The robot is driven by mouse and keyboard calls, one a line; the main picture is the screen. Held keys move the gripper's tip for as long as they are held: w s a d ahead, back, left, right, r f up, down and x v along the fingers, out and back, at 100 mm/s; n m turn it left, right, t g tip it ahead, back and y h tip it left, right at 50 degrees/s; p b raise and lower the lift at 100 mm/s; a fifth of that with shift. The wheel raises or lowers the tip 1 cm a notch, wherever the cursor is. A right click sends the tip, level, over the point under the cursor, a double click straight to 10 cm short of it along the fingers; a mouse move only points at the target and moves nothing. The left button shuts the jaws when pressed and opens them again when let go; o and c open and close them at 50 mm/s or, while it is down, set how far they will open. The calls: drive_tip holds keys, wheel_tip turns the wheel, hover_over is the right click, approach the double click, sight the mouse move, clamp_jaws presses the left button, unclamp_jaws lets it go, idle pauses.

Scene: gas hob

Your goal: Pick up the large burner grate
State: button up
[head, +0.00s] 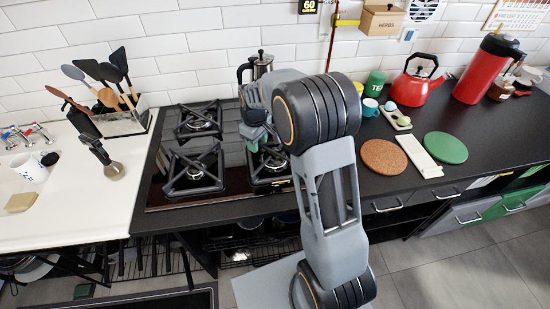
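A gas hob (231,152) with dark grates is set in the black counter. The front left grate (193,188) looks the largest and sits over its burner. A back left grate (198,132) and a front right grate (272,182) also show. The back right burner area is mostly hidden behind my arm. My gripper (256,138) points down over the right side of the hob, just behind the front right grate and to the right of the front left one. Its fingers are partly hidden and small, so I cannot tell their opening or any contact.
A steel coffee pot (262,66) stands behind my gripper. A red kettle (412,86), a cork mat (384,157) and a green mat (446,148) lie right. Bare counter shows between these mats and the hob.

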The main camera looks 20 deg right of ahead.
drive_tip(key=shift+f, duration=0.6)
drive_tip(key=shift+c, duration=0.2)
clamp_jaws()
idle(0.8)
